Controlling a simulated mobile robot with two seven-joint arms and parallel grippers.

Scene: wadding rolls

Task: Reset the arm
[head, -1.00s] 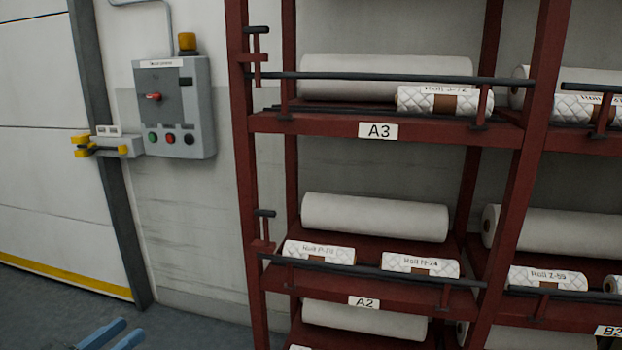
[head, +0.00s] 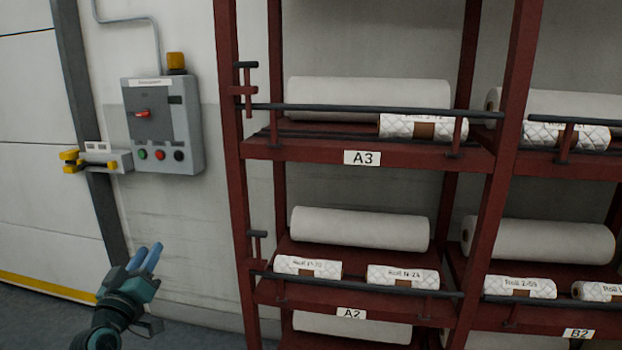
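My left gripper (head: 149,246) shows at the lower left of the head view, its two blue fingers pointing up. The fingers are close together, and I cannot tell whether they are open or shut. No object shows in them. The gripper is in front of the pale wall, to the left of the red rack (head: 228,180) and apart from it in the picture. My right gripper is not in view.
The rack holds white rolls (head: 360,228) and smaller labelled rolls (head: 403,277) behind dark bars. A grey control box (head: 161,125) with an amber lamp (head: 176,63) hangs on the wall above the gripper. A white door (head: 45,190) is at far left.

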